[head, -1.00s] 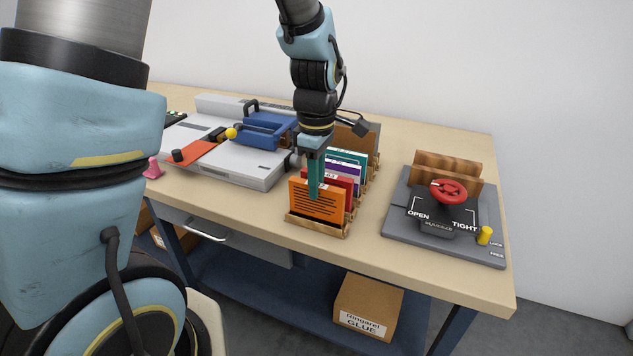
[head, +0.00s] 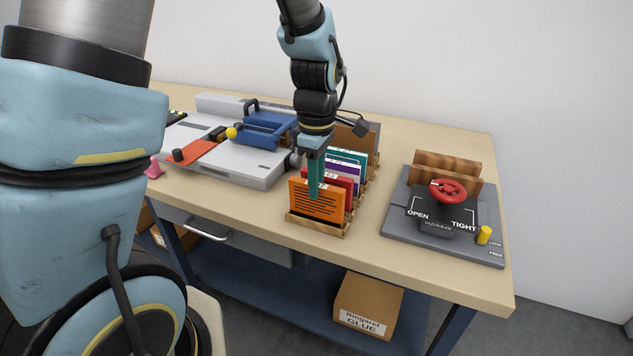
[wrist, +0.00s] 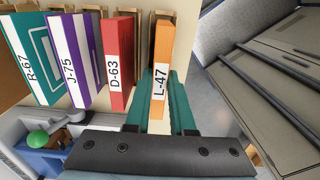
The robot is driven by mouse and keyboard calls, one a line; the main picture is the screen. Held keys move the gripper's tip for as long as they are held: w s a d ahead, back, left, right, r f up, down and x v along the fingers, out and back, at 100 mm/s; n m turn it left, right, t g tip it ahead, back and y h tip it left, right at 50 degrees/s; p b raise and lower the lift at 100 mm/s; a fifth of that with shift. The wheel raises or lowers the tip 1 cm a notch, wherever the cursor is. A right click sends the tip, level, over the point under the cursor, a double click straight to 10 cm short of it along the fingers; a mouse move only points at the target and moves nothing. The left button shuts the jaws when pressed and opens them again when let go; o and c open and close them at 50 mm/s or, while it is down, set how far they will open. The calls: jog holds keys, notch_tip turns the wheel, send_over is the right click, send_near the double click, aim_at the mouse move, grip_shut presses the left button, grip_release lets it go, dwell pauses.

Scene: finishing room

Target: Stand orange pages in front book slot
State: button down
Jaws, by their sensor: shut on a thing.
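The orange pages (head: 317,201) stand upright at the front of the wooden book rack (head: 318,227). In the wrist view their spine (wrist: 162,70) is labelled L-47. My gripper (head: 314,182) reaches down from above and is shut on the orange pages, with a teal finger showing against their front face. In the wrist view its fingers (wrist: 160,105) lie on both sides of the spine. The pages' lower edge is at the rack's front slot; I cannot tell if it rests on the bottom.
Red D-63 (wrist: 117,60), purple J-75 (wrist: 75,62) and teal R-67 (wrist: 32,62) books stand behind in the rack. A grey press with a red handwheel (head: 448,191) is at right. A grey machine with a blue part (head: 268,130) is at left.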

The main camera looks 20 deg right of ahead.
jog(key=shift+f, duration=0.65)
dwell(0.7)
jog(key=c, duration=1.1)
grip_release()
jog(key=shift+o, duration=0.2)
jog(key=shift+r, duration=0.15)
notch_tip(320, 180, up, 11)
jog(key=p, duration=0.9)
jog(key=shift+p, duration=0.35)
